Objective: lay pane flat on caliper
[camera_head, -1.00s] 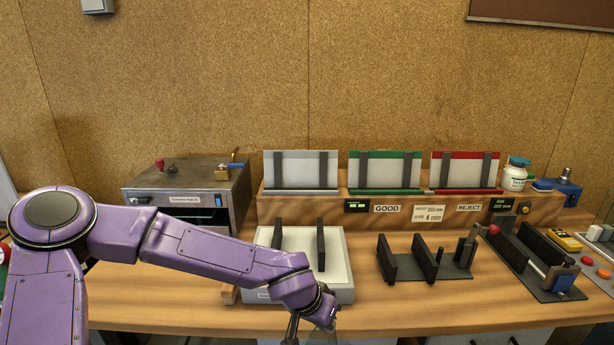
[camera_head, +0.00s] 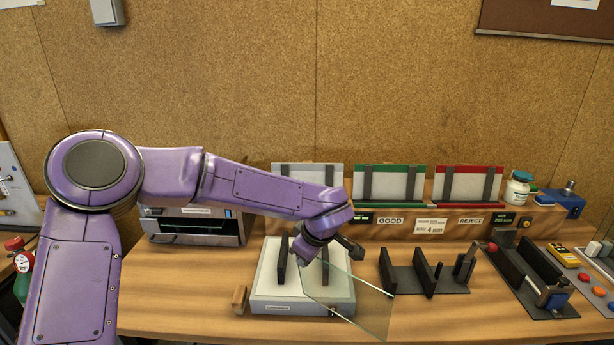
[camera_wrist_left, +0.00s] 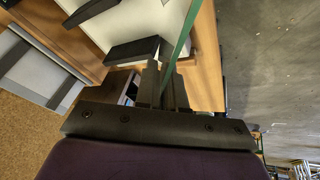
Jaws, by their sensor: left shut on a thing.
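The glass pane (camera_head: 355,299) is a clear sheet with a greenish edge. It hangs tilted in front of the white box's right side, above the table's front. My left gripper (camera_head: 325,256) is shut on the pane near its upper left part. In the left wrist view the pane (camera_wrist_left: 180,40) shows nearly edge-on between the fingers (camera_wrist_left: 166,88). Two dark railed fixtures stand to the right: one with a small post (camera_head: 428,281), one with a blue block (camera_head: 530,275). I cannot tell for certain which is the caliper. My right gripper is not in view.
A white box (camera_head: 270,298) with two dark uprights stands behind the pane. A rack with plain, green (camera_head: 390,167) and red (camera_head: 468,168) slots lines the back. A metal oven-like box (camera_head: 190,225) is at left.

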